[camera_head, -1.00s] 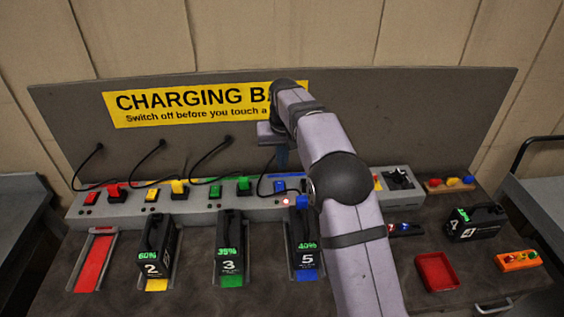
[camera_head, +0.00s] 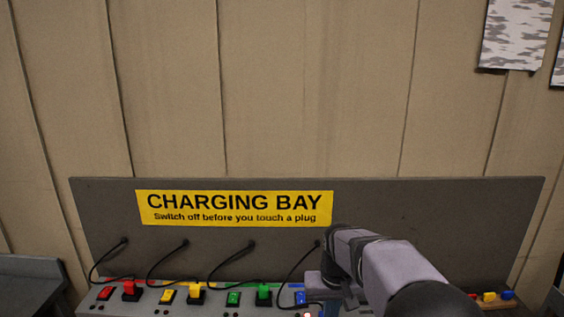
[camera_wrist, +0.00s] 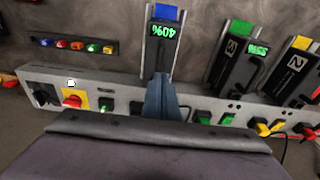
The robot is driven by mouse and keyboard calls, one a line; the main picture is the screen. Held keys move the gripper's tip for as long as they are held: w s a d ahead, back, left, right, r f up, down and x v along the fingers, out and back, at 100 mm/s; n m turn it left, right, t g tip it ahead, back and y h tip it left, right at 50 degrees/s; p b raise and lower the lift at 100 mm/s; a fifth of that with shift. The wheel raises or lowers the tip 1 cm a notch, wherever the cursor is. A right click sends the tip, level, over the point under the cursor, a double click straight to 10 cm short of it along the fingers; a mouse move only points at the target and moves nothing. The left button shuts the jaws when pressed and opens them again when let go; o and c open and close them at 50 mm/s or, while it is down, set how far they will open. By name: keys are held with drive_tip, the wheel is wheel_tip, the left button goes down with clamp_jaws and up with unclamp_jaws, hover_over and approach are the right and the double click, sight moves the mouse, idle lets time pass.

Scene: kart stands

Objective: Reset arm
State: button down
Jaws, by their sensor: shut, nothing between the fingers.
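My gripper (camera_wrist: 158,88) is shut and empty in the wrist view. In the head view my arm comes up from the lower right, and my gripper (camera_head: 330,306) is low in the picture, partly cut off by the bottom edge. A red light glows on the strip close to it.
The charging bay board (camera_head: 450,215) stands behind, with a yellow sign (camera_head: 235,207). Red, yellow and green plugs with black cables line the grey strip (camera_wrist: 125,84). A red-and-yellow rotary switch (camera_wrist: 75,97) is at left.

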drive_tip(key=s+d+f, duration=0.1)
drive_tip(key=s+f, duration=0.2)
drive_tip(key=s, duration=0.8)
drive_tip(key=s+d+f+g, duration=0.1)
drive_tip(key=s+d+f, duration=0.1)
drive_tip(key=s, duration=1)
drive_tip(key=shift+s+d+f, duration=0.15)
drive_tip(key=shift+s+f, duration=0.15)
drive_tip(key=shift+f, duration=0.5)
